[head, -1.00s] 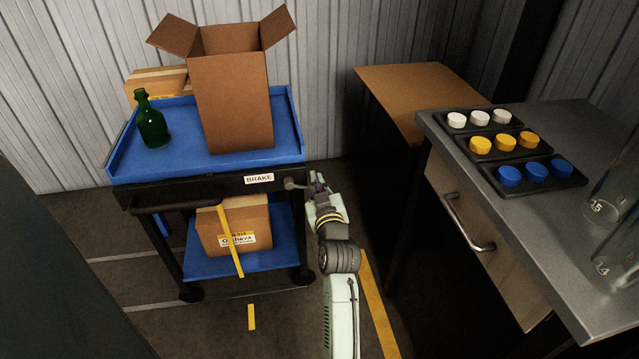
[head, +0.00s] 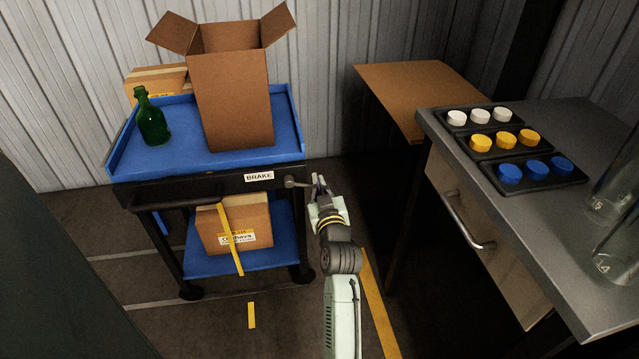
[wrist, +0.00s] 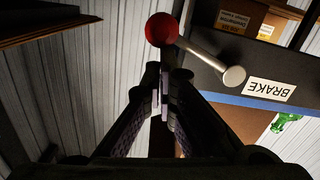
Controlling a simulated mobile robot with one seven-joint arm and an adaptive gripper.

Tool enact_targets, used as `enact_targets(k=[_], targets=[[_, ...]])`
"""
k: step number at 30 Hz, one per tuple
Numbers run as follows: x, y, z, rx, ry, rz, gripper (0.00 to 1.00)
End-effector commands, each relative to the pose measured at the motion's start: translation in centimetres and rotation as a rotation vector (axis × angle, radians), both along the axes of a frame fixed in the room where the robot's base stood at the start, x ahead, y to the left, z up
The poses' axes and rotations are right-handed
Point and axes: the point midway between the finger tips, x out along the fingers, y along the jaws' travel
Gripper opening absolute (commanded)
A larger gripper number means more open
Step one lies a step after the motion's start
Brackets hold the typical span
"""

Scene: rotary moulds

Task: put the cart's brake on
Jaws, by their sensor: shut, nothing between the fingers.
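The blue cart (head: 124,160) stands at the left with a white BRAKE label (head: 258,176) on its dark front rail. The brake lever (head: 297,184) sticks out to the right from the rail's right end. In the wrist view the lever (wrist: 205,57) runs from a pale round pivot (wrist: 234,76) to a red ball knob (wrist: 162,30). My gripper (head: 319,183) is at the lever's free end, and its fingers hide the knob in the head view. In the wrist view my gripper (wrist: 163,88) is shut and empty, with its tips just below the knob. I cannot tell whether they touch.
An open cardboard box (head: 234,105) and a green bottle (head: 152,118) stand on the cart's top. A grey workbench (head: 545,225) with a drawer handle (head: 466,222) is at the right. A brown board-topped surface (head: 420,90) lies behind. A floor gap separates cart and bench.

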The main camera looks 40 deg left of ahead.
Motion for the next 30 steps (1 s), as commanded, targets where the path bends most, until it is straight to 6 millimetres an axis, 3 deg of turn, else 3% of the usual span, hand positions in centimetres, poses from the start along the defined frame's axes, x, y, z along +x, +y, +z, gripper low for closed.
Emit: enact_targets(k=[17,30], targets=[[0.1,-0.1,-1.5,0.113,0.135,-0.002,0.00],[-0.5,0.4,-4.5,0.374,0.443,-0.002,0.00]])
